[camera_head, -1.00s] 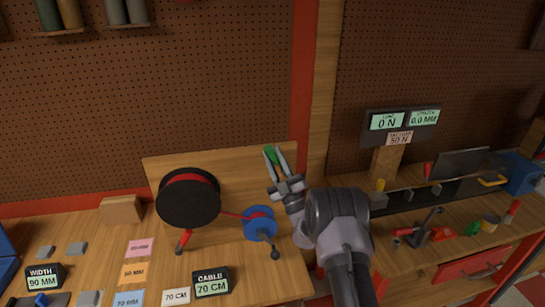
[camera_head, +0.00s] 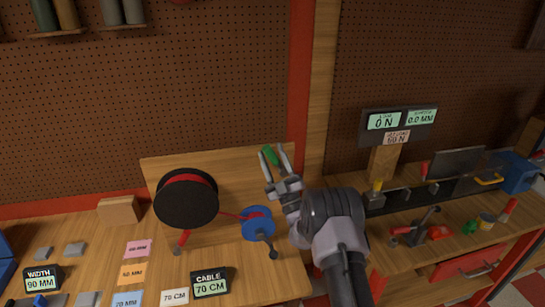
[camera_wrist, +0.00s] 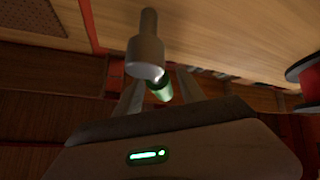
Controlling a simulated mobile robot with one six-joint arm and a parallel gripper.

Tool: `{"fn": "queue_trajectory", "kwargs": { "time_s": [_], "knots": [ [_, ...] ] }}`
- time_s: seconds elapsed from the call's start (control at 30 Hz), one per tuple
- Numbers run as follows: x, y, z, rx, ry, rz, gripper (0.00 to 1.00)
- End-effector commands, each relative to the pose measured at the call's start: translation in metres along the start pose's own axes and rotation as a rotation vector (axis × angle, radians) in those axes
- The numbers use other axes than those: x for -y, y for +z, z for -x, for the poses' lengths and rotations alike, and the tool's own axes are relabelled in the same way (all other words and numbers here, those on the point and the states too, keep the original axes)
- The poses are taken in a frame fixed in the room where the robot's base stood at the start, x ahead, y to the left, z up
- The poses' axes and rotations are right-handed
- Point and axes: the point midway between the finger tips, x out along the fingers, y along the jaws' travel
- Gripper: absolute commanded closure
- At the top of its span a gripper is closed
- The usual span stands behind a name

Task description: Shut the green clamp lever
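The green clamp lever (camera_head: 270,155) shows as a short green piece at the fingers of my gripper (camera_head: 273,153), in front of the wooden back panel. In the wrist view, a green rounded end (camera_wrist: 160,87) sits between the two fingers of my gripper (camera_wrist: 159,88), with a visible gap on each side. My gripper is open around it and does not look closed on it. A grey stepped cylinder (camera_wrist: 146,55) stands in front of the green end and hides part of it. The clamp's body cannot be made out.
A black spool with red cable (camera_head: 186,198) and a blue reel (camera_head: 257,222) are left of my arm. Cards and a cable display (camera_head: 210,283) lie in front. A gauge display (camera_head: 398,122), tools and a blue box (camera_head: 515,173) occupy the right bench.

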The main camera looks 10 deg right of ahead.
Motion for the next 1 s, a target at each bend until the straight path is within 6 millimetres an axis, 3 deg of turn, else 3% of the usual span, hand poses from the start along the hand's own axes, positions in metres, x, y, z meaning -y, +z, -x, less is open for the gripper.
{"fn": "queue_trajectory", "kwargs": {
  "time_s": [0.17,0.27,0.47,1.0],
  "knots": [
    [0.001,0.001,0.009,0.000,-0.001,0.000,0.53],
    [0.001,0.002,0.030,0.003,-0.001,-0.001,0.53],
    [0.005,0.007,0.095,0.004,0.000,-0.002,0.53],
    [0.004,0.006,0.167,0.000,0.001,0.001,0.53]
  ]
}}
